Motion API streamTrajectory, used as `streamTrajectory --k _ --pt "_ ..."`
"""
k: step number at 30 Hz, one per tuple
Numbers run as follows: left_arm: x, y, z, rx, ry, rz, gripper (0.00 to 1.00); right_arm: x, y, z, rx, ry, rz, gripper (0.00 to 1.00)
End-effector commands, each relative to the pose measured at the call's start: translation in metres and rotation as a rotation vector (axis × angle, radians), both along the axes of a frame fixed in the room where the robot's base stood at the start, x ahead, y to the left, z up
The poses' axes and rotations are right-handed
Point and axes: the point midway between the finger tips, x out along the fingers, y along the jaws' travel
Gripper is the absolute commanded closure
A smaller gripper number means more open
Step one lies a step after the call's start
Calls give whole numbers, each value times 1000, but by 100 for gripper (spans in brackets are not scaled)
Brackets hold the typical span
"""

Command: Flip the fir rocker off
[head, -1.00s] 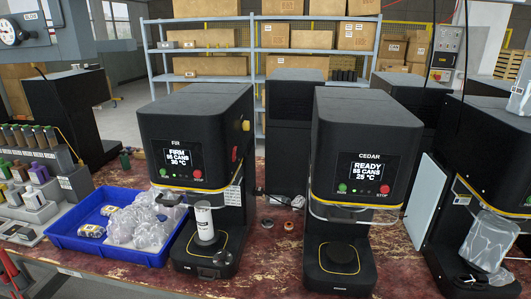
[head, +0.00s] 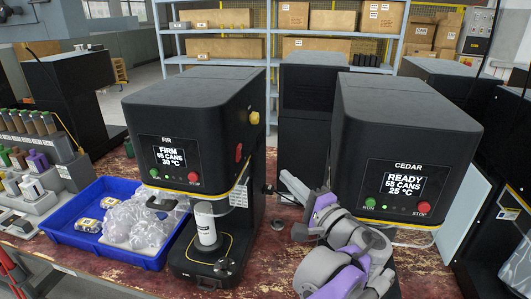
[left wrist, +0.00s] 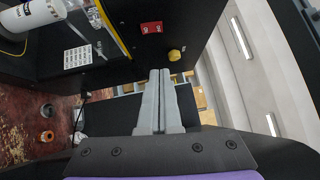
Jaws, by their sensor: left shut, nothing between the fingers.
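The fir machine (head: 190,120) is a black seamer whose screen reads FIR, FIRM. On its right side are a red rocker (head: 238,152) and a yellow knob (head: 254,118). In the left wrist view the red rocker (left wrist: 152,27) has white marks, and the yellow knob (left wrist: 174,55) is beside it; I cannot tell which way the rocker is tipped. My left gripper (head: 284,176) is shut and empty in the gap between the fir and cedar machines. In the left wrist view its fingertips (left wrist: 160,72) are apart from the rocker, nearer the knob. My right gripper is out of view.
The cedar machine (head: 405,120) stands close on the right, behind my arm. A white can (head: 205,224) stands on the fir machine's plate. A blue tray (head: 105,250) with clear bags is at left.

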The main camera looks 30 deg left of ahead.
Motion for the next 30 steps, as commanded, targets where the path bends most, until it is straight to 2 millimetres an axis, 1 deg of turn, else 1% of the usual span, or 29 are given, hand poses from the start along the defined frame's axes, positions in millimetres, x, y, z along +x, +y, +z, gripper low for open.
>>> streamTrajectory --k 8,11,13,17,21,26,27,30 --pt "0 1 0 -1 1 0 100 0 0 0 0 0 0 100" --pt "2 5 1 -1 0 2 100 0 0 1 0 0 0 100" --pt "6 11 1 0 1 3 100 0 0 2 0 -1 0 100" --pt "17 31 4 0 1 5 100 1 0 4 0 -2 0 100" --pt "33 57 7 -1 0 6 100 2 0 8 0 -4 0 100" --pt "51 85 10 0 1 5 100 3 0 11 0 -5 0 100" --pt "53 92 10 0 1 5 100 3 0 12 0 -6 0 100" --pt "47 107 12 0 1 3 100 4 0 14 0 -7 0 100"
